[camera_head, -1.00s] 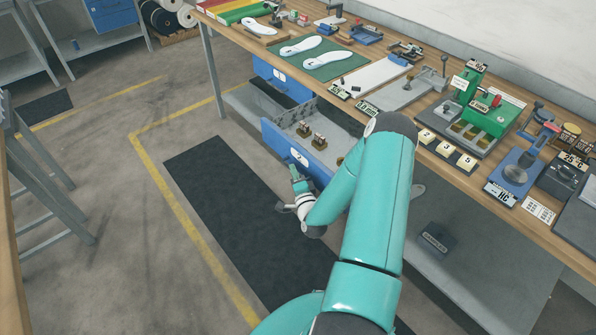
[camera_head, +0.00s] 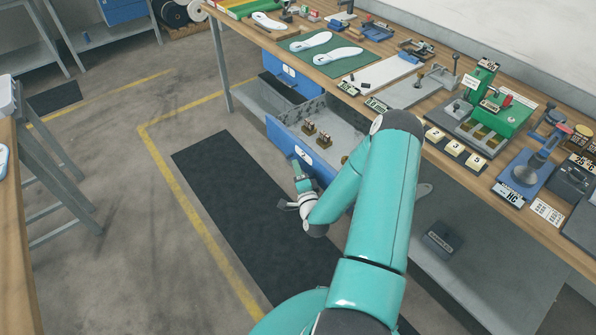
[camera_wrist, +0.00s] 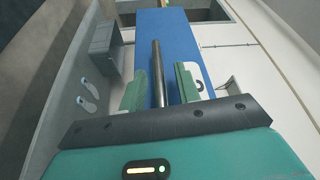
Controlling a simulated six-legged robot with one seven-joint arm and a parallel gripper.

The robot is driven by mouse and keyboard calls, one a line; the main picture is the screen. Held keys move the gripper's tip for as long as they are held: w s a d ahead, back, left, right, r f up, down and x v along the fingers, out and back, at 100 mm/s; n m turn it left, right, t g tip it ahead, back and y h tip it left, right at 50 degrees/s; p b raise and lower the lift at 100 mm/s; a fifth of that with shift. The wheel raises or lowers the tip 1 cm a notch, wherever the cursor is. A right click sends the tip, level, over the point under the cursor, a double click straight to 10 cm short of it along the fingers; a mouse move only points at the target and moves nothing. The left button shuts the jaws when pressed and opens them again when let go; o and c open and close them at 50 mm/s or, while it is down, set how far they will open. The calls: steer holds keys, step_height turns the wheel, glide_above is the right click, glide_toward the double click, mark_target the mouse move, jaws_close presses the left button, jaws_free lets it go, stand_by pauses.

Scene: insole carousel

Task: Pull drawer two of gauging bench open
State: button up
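The blue drawer (camera_head: 285,137) with a white label stands open under the gauging bench (camera_head: 355,92), its grey inside and a few small fixtures showing. The label's number is too small to read surely. My gripper (camera_head: 297,167) is low at the drawer's front. In the wrist view, the blue front (camera_wrist: 208,38) lies ahead of my gripper (camera_wrist: 160,88). A dark bar handle (camera_wrist: 157,62) runs between the two green fingers. The fingers are apart, with a gap showing on each side of the bar. My arm hides the drawer's right end.
Another blue drawer front (camera_head: 288,80) is at the left under the bench. A dark mat (camera_head: 235,190) covers the floor before the bench, inside a yellow line. Another table (camera_head: 18,220) stands at the left edge. The floor between is clear.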

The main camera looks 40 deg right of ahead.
steer(key=shift+s, duration=0.1)
steer(key=v, duration=1.3)
steer(key=shift+s, duration=0.3)
steer(key=shift+a, duration=0.1)
steer(key=w+r+n+g+y, duration=0.2)
steer(key=w+r+n+y, duration=0.2)
steer(key=w+n, duration=0.3)
steer(key=w+a+r+n+g, duration=0.2)
steer(key=a+r+n+g, duration=0.15)
steer(key=r, duration=0.45)
steer(key=w+a+r+n+g, duration=0.25)
steer(key=r+n, duration=0.25)
steer(key=r, duration=0.4)
steer(key=s+a+r+n+g+y, duration=0.1)
steer(key=s+a+r+n+g, duration=0.1)
steer(key=s+a+r, duration=0.6)
steer(key=s+a+r+n+g+y, duration=0.1)
steer(key=s+a+r+n+g, duration=0.1)
steer(key=s+a+r, duration=0.6)
steer(key=s, duration=0.6)
steer(key=shift+a+r+n+y, duration=0.2)
steer(key=shift+a+n+y, duration=0.05)
steer(key=shift+n+y, duration=0.15)
